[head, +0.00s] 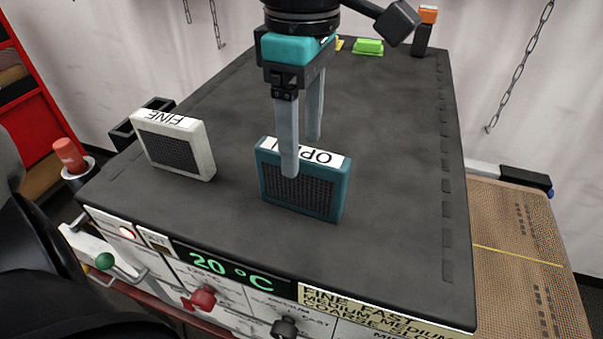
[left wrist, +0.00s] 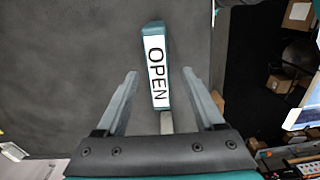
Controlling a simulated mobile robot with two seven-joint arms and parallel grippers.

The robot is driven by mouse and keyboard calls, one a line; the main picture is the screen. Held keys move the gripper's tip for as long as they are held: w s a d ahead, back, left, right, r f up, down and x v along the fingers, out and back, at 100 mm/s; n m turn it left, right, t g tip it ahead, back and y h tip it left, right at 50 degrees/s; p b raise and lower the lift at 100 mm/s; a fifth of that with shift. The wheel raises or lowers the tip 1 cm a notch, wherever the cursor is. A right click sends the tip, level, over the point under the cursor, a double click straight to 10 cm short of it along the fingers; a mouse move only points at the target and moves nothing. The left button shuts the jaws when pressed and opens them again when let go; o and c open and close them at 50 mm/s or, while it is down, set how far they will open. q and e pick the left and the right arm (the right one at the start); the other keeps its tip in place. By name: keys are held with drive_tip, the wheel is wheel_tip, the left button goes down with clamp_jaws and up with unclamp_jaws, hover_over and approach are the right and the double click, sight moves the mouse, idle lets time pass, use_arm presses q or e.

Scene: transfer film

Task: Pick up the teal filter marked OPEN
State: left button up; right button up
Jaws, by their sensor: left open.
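The teal filter marked OPEN (head: 322,192) stands upright on the dark top of the machine, with a dark mesh face and a white label along its top edge. My left gripper (head: 302,155) is open above it, pointing down. In the head view one finger passes in front of the filter's mesh face and the other is behind its top edge. In the left wrist view the label of the teal filter (left wrist: 155,68) reads OPEN and lies between the two open fingers, with a gap on each side. My right gripper is not in view.
A white filter marked FINE (head: 178,146) stands to the left on the same dark top (head: 395,150). A green block (head: 368,46) lies at the back. A brown mesh surface (head: 515,250) is at the right. The top right of the teal filter is clear.

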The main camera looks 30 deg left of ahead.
sight(301, 181)
use_arm(q)
drive_tip(key=shift+w+a+f, duration=0.1)
drive_tip(key=shift+f, duration=1.3)
drive_tip(key=shift+c, duration=0.2)
clamp_jaws()
